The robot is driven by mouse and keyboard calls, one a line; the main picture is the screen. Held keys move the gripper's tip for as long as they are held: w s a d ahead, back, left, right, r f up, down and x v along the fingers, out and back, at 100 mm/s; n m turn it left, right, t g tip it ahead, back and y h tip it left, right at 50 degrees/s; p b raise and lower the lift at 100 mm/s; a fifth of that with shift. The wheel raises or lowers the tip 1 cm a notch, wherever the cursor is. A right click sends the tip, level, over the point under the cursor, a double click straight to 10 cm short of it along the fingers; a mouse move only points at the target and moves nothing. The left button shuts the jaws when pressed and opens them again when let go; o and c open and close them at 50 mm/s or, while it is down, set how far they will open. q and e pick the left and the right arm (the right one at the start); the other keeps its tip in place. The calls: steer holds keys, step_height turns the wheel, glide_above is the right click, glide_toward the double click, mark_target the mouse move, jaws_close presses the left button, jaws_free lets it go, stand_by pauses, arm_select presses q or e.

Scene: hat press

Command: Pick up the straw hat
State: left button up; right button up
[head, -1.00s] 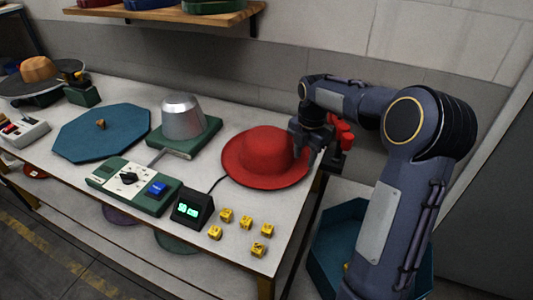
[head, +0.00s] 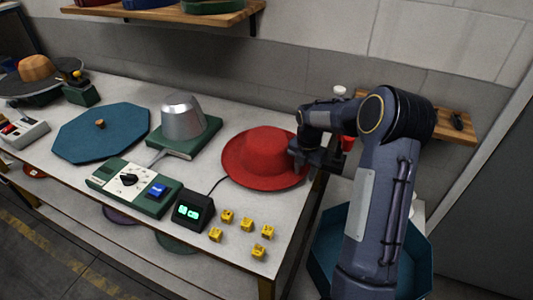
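A red wide-brimmed hat (head: 262,155) lies crown up near the right end of the table (head: 235,245). My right gripper (head: 301,163) is at the hat's right side, at or just above the brim. The fingertips are small and dark against the hat, so whether they touch or grip the brim cannot be told. My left gripper is not in view.
A metal hat block (head: 183,117) on a green base stands left of the hat. In front are a control box (head: 135,187), a small display (head: 193,212) and several yellow cubes (head: 247,225). A blue octagonal lid (head: 100,135) lies left. A blue tray (head: 328,250) is below right.

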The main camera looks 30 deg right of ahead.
steer(key=shift+c, duration=0.5)
jaws_close()
steer(key=shift+r, duration=0.1)
step_height(320, 180, up, 10)
steer(key=shift+b, duration=0.4)
stand_by(0.4)
